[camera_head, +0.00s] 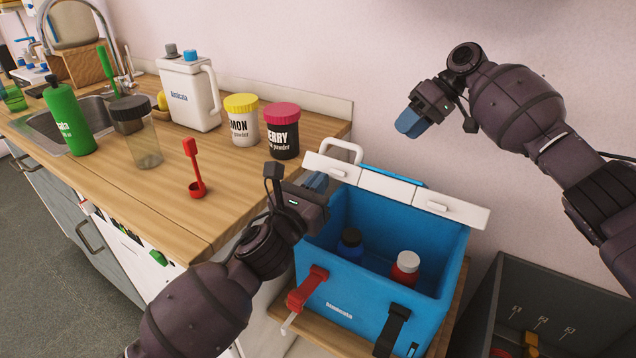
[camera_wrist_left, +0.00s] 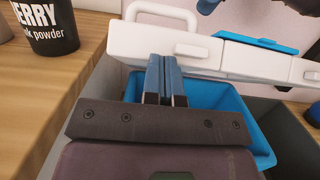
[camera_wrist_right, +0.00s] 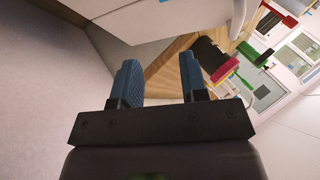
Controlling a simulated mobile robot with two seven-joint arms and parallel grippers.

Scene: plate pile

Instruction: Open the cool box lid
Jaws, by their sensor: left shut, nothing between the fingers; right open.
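The blue cool box (camera_head: 345,285) stands beside the counter with its inside exposed. Its white lid (camera_head: 385,184) is raised along the back edge, with a white handle (camera_head: 341,152) at its left end. A red latch (camera_head: 307,289) and a black latch (camera_head: 392,330) hang at the front. My left gripper (camera_head: 318,183) is shut and empty by the lid's left part; the left wrist view shows its fingers (camera_wrist_left: 165,75) in front of the lid. My right gripper (camera_head: 411,122) is open and empty, above and behind the lid.
The wooden counter (camera_head: 130,205) at the left holds a white jug (camera_head: 188,95), a yellow-lidded jar (camera_head: 242,120), a red-lidded jar (camera_head: 281,130), a red scoop (camera_head: 194,170) and a green bottle (camera_head: 68,118). A dark grey crate (camera_head: 530,295) stands at the right, and the wall is close behind.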

